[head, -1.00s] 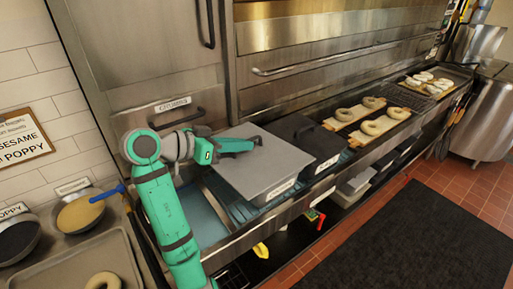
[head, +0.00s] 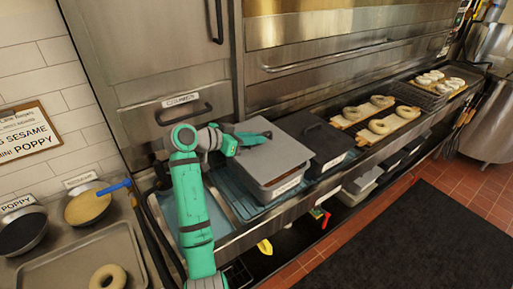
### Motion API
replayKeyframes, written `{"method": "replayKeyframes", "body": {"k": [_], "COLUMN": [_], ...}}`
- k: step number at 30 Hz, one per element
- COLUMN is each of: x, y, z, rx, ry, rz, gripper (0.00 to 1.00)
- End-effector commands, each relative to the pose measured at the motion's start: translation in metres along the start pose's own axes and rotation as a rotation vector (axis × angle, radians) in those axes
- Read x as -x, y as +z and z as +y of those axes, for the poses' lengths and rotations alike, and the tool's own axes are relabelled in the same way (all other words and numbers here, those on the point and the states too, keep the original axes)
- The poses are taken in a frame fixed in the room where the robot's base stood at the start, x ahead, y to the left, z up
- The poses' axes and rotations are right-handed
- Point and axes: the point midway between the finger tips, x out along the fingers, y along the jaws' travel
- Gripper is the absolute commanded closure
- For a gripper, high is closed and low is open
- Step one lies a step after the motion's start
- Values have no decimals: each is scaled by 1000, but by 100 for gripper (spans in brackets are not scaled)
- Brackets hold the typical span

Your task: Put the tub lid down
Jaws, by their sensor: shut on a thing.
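My gripper (head: 256,137) is at the back of the grey tub (head: 285,187), in the middle of the head view. It is shut on the tub lid. I cannot tell whether that area is the inside or a reflection on the lid. The fingertips and the lid's grip point are too small to see clearly.
A dark-lidded tub (head: 325,142) stands close on the right. A blue ribbed surface (head: 235,193) lies left of the grey tub. Boards with bagels (head: 380,126) are farther right. A bowl of seeds (head: 87,207) and a tray (head: 75,262) are at the left.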

Motion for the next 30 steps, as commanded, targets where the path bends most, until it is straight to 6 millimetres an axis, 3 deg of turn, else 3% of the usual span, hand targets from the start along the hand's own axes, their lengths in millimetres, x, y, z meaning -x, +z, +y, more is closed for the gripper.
{"method": "replayKeyframes", "body": {"k": [10,17,27,30], "x": [-21,-32,-33,-33], "y": [14,40,44,44], "z": [-13,-14,-15,-15], "rx": [-2,-1,-1,-1], "ry": [6,6,5,5], "rz": [0,0,0,0], "gripper": [100,100,100,72]}}
